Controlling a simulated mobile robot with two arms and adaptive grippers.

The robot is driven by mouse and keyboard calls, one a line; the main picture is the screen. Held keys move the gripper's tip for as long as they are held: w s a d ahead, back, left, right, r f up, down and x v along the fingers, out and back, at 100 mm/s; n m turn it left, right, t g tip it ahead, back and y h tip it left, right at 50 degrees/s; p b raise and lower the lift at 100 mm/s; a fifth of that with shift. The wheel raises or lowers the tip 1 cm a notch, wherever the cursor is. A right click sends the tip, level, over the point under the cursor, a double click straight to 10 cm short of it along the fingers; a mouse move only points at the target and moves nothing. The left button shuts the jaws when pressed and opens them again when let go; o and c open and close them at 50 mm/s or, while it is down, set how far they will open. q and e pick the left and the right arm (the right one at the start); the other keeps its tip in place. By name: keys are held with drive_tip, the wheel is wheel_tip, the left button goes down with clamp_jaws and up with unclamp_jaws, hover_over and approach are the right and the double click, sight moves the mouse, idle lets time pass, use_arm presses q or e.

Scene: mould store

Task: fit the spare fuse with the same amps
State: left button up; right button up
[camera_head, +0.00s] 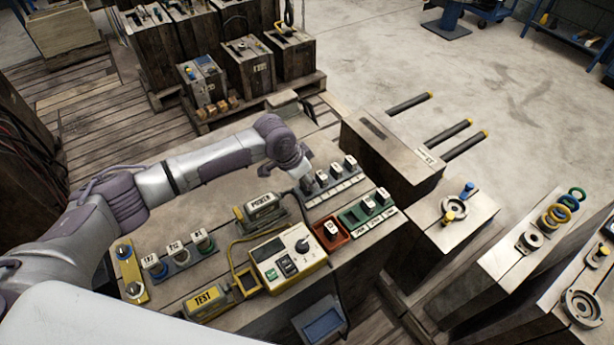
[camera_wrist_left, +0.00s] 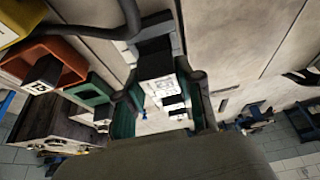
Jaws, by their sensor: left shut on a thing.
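My left gripper (camera_head: 302,182) is at the left end of a grey rack (camera_head: 338,192) of dark fuses with white labels. In the left wrist view its fingers (camera_wrist_left: 163,108) are shut on a dark fuse with a white label (camera_wrist_left: 166,90); I cannot read the label or tell whether the fuse is clear of the rack. Other fuses (camera_head: 336,170) stand in the rack. A red tray (camera_head: 345,237) holds one labelled fuse (camera_head: 331,229). A green tray (camera_head: 352,218) beside it holds dark fuses (camera_head: 382,196). My right gripper is out of view.
A cream tester (camera_head: 283,247) with a dark knob, a yellow TEST block (camera_head: 204,302) and a POWER block (camera_head: 262,207) share the bench. Another row of labelled fuses (camera_head: 178,251) stands at left. Cables run near the tester. A block with rods (camera_head: 392,160) stands behind at right.

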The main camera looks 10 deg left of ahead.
use_arm(q)
drive_tip(key=shift+f, duration=0.95)
idle(1.1)
drive_tip(key=o, duration=1.2)
drive_tip(key=shift+r, duration=0.1)
wheel_tip(320, 180, up, 7)
drive_tip(key=p, duration=0.8)
drive_tip(key=shift+r, duration=0.2)
